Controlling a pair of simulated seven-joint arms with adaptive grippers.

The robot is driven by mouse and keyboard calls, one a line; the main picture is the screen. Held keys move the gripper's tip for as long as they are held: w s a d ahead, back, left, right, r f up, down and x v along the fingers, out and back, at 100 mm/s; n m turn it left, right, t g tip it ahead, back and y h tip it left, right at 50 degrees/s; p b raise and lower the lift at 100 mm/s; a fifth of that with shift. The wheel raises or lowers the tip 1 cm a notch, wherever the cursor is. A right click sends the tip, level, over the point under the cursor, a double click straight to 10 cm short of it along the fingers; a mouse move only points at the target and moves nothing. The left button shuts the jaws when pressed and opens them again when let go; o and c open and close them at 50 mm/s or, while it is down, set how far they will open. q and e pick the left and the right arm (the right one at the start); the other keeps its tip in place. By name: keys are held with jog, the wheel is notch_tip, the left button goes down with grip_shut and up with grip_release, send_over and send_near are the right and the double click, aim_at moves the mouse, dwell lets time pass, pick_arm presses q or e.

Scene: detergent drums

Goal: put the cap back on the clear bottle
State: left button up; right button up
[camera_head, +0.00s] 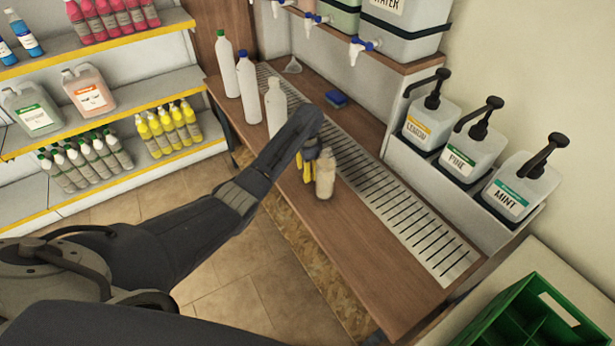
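A see-through, brownish bottle (325,176) stands upright on the wooden counter near its front edge. My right gripper is not in view.
A green-capped white bottle (226,64), a blue-capped one (248,90) and a pale bottle (275,104) stand further back. Pump jugs (470,150) line the right. A green crate (535,315) is lower right.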

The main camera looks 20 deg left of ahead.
pick_arm(q)
jog(key=shift+f, duration=1.35)
jog(key=shift+c, duration=0.3)
jog(key=c, duration=0.6)
jog(key=shift+c, duration=0.2)
jog(key=shift+r, duration=0.2)
jog(key=shift+r, duration=9.8)
